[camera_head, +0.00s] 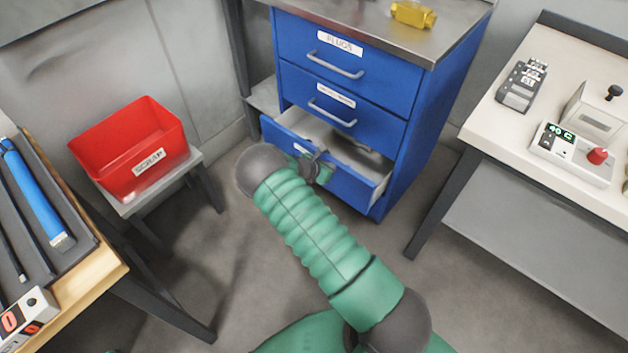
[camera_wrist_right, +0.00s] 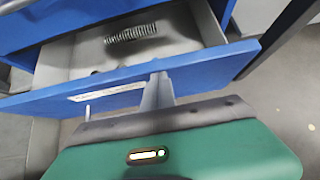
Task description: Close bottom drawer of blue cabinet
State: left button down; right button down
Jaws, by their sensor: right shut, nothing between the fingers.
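The blue cabinet (camera_head: 415,120) stands at the top centre in the head view. Its two upper drawers are shut. The bottom drawer (camera_head: 355,188) is pulled partly out, and its grey inside shows. My right gripper (camera_head: 312,165) is at the front of this drawer, its fingers shut and empty. In the right wrist view the closed fingers (camera_wrist_right: 158,88) reach the top edge of the blue drawer front (camera_wrist_right: 215,65); I cannot tell whether they touch. A coiled spring (camera_wrist_right: 131,33) lies inside the drawer. My left gripper is not in view.
A red bin (camera_head: 130,150) marked as scrap sits on a small stand at the left. A workbench (camera_head: 105,268) with a blue tube (camera_head: 35,195) is at the far left. A white table (camera_head: 480,135) with devices stands at the right. A yellow part (camera_head: 413,15) lies on the cabinet top.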

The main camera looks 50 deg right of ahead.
jog(key=d, duration=0.9)
jog(key=shift+w+d, duration=0.25)
jog(key=shift+w, duration=0.15)
